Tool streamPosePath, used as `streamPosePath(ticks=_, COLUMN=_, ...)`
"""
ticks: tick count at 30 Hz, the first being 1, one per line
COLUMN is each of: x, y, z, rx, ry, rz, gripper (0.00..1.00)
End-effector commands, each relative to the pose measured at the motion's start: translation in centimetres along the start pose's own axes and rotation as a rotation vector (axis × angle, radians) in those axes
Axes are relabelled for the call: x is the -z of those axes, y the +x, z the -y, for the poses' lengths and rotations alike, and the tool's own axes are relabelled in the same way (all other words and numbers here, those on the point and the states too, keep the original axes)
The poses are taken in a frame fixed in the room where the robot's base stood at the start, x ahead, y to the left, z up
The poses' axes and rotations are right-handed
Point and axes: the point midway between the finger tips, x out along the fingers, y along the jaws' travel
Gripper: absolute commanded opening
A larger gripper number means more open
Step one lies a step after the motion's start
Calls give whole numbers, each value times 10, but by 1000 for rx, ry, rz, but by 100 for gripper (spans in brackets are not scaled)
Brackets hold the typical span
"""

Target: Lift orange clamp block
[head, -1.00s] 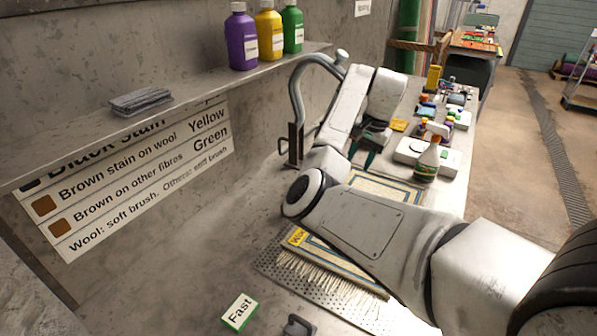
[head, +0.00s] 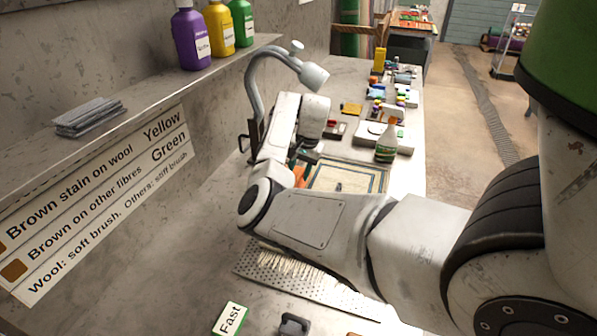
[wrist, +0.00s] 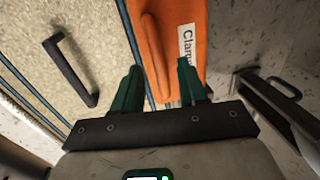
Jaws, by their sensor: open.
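The orange clamp block (wrist: 158,55) fills the upper middle of the wrist view, with a white label partly reading "Clam" on its right side. It also shows as a small orange patch in the head view (head: 299,176), mostly hidden by my arm. My gripper (wrist: 160,68) is open, its two green fingers pointing at the block. The left finger appears beside the block's left edge, and the right finger overlaps its right part in the picture. I cannot tell whether the block is between the fingers or below them.
A beige rug (wrist: 85,25) with a black handle (wrist: 70,70) lies left of the block. A lamp (head: 252,85) stands close behind my arm. A perforated plate (head: 300,280) lies nearer.

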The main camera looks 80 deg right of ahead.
Motion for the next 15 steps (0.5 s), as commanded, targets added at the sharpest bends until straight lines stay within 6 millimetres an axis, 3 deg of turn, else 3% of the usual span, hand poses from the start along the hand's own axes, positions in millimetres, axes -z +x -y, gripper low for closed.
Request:
streamPosePath(ticks=5, x=0, y=11, z=0, rx=0, ry=-1, rz=1, gripper=42)
streamPosePath(ticks=13, x=0, y=13, z=0, rx=0, ry=0, rz=1, gripper=42)
streamPosePath(ticks=15, x=0, y=13, z=0, rx=0, ry=0, rz=1, gripper=37)
